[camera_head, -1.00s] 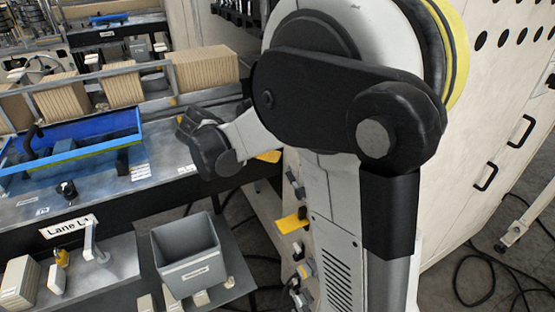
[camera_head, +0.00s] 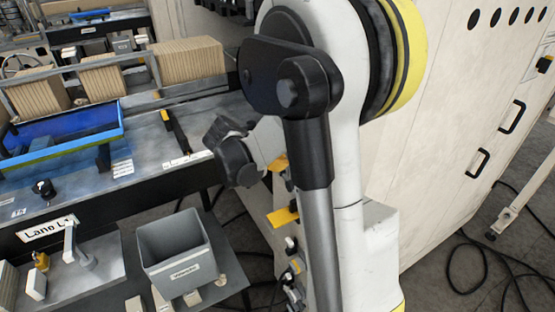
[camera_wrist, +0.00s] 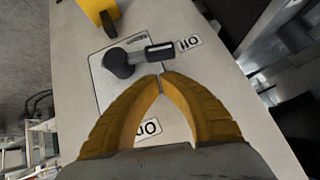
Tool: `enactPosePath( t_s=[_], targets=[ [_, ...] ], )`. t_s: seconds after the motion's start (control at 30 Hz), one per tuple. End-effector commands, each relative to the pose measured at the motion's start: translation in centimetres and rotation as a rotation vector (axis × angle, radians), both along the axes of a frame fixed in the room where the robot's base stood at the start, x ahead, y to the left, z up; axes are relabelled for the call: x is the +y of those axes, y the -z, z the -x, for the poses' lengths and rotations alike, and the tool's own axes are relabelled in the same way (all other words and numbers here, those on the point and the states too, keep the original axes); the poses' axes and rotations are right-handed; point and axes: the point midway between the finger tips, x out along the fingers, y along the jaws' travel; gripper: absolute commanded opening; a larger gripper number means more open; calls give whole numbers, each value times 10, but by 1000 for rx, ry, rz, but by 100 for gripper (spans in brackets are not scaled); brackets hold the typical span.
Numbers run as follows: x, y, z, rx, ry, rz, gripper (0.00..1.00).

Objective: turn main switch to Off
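In the wrist view, the main switch is a black handle with a round hub (camera_wrist: 118,63) on a pale plate (camera_wrist: 104,84). Its lever (camera_wrist: 160,52) points right, with its end beside a label (camera_wrist: 188,43) that reads upside down as Off. A second label (camera_wrist: 148,128), apparently On, shows between my fingers. My gripper (camera_wrist: 161,79) has yellow fingers whose tips meet just below the lever, with nothing seen between them. Whether the tips touch the lever is unclear. In the head view I cannot make out the switch or my fingers.
A yellow and black part (camera_wrist: 98,12) sits near the plate. In the head view, a grey bin (camera_head: 174,255), a blue tray (camera_head: 62,138) and cardboard stacks (camera_head: 187,60) are at left. A large pale cabinet (camera_head: 450,120) stands right, with cables (camera_head: 480,270) on the floor.

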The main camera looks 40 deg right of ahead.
Motion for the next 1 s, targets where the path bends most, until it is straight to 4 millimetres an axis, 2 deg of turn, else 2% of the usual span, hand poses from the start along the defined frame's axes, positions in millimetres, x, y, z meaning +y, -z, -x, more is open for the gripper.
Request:
enactPosePath(
  t_s=[0.03,0.13,0.57,0.8,1.0],
  targets=[
    [0,8,-2,0,0,0,0],
    [-1,15,-3,0,0,0,0],
    [-1,18,-5,2,-1,0,0],
    [-3,30,-14,138,0,-32,0],
    [-3,33,-16,136,-1,-31,0]
  ],
)
